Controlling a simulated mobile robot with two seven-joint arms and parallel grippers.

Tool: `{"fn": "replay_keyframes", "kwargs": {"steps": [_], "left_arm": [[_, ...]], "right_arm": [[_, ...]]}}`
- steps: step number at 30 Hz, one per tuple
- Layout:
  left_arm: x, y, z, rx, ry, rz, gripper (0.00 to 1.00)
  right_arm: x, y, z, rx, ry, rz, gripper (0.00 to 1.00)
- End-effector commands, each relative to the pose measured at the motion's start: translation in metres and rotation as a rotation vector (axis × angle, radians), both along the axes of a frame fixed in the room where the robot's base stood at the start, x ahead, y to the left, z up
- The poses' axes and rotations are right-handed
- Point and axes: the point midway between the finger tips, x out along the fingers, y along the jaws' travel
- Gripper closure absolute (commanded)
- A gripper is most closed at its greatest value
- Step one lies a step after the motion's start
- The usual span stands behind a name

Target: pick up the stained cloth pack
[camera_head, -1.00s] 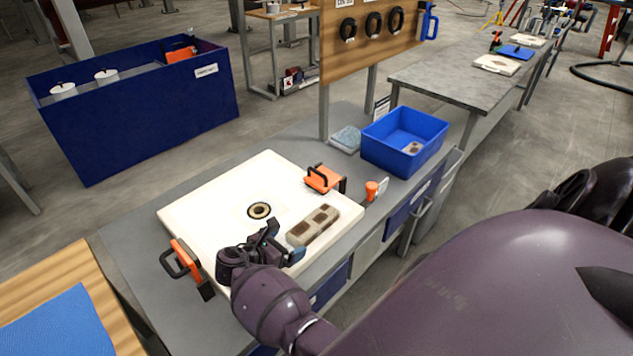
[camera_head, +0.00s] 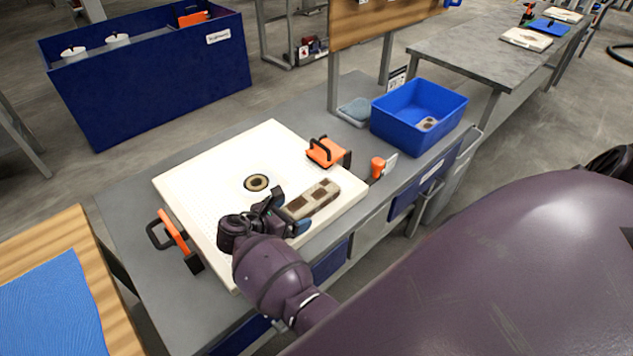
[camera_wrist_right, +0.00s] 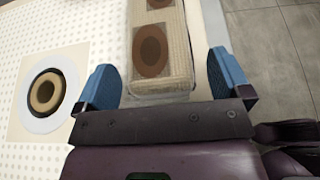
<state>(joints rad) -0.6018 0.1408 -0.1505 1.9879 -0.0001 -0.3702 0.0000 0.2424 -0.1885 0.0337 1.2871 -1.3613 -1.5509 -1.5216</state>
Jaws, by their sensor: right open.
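The stained cloth pack (camera_head: 313,200), a beige block with brown patches, lies on the white filter plate (camera_head: 215,179) near its right edge. In the right wrist view the pack (camera_wrist_right: 160,62) shows brown oval stains on its top. My right gripper (camera_head: 291,213) is at the near end of the pack. In the right wrist view its blue fingertips (camera_wrist_right: 165,84) are apart, one on each side of the pack's near end, with a visible gap on both sides. My left gripper is not in view.
Orange-and-black handles (camera_head: 325,152) sit at the plate's edges. The plate has a ringed centre hole (camera_head: 257,183). A blue bin (camera_head: 418,109) holding a small stained piece stands behind right, beside a grey-blue folded cloth (camera_head: 355,111). A wooden table (camera_head: 55,235) is at left.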

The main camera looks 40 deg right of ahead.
Motion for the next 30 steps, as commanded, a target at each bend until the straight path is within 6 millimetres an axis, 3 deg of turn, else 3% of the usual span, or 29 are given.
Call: {"fn": "replay_keyframes", "kwargs": {"steps": [8,18,30], "left_arm": [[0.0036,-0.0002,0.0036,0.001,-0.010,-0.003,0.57],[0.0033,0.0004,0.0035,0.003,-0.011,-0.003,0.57],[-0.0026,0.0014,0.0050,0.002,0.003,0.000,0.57]], "right_arm": [[0.0000,0.0009,0.0003,0.000,0.000,0.000,0.07],[0.0000,0.0007,0.0001,0.000,0.000,0.000,0.59],[0.0011,-0.0019,0.0071,-0.001,-0.002,0.000,0.60]]}}
